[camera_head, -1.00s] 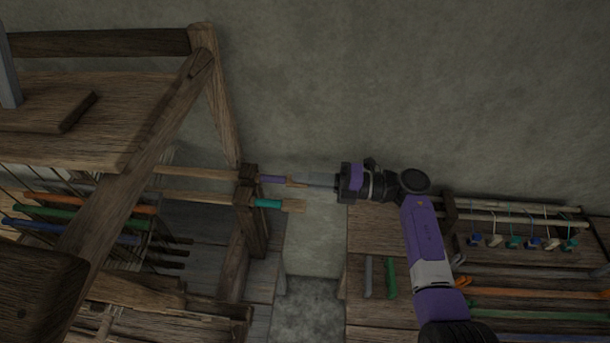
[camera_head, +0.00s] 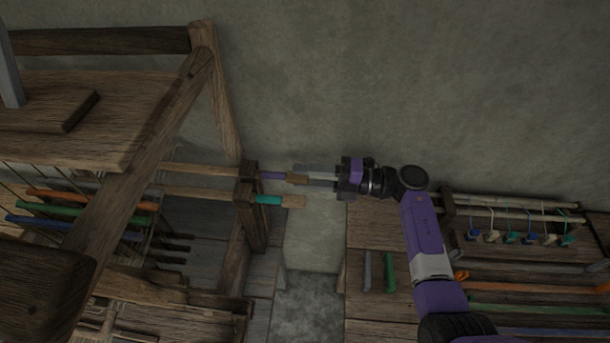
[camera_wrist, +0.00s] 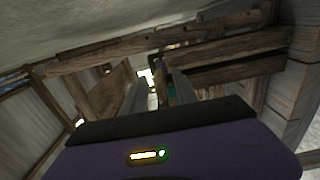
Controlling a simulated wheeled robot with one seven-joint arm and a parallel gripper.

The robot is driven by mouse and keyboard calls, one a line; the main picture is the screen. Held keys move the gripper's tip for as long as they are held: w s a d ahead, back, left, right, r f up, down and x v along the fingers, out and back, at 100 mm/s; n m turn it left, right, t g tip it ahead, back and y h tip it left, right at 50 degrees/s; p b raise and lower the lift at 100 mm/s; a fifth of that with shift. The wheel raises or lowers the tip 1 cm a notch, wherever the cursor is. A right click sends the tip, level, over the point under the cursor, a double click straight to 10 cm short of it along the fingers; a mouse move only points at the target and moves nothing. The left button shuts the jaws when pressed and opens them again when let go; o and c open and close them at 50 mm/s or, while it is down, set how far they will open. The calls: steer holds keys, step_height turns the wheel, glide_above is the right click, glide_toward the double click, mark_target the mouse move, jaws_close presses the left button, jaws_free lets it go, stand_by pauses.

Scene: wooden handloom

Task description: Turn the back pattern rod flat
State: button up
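The back pattern rod (camera_head: 272,175) has a purple band and a light brown paddle end (camera_head: 297,179) sticking out right of the loom post. The paddle shows a fairly broad face. My gripper (camera_head: 310,175) is at that end, its two grey fingers parted. One finger lies along the paddle's upper side in the head view; the other meets its lower right. Contact cannot be told. The front rod, with a teal band (camera_head: 268,200), shows a broad end just below. In the wrist view my gripper (camera_wrist: 158,85) has spread fingers; the paddle is not clear there.
The wooden loom frame (camera_head: 225,100) fills the left. The wall is behind; a floor gap (camera_head: 310,300) lies between.

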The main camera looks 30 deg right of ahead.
steer(key=b+v, duration=0.2)
steer(key=v, duration=0.5)
steer(key=shift+s+d, duration=0.25)
steer(key=shift+d, duration=0.05)
stand_by(0.5)
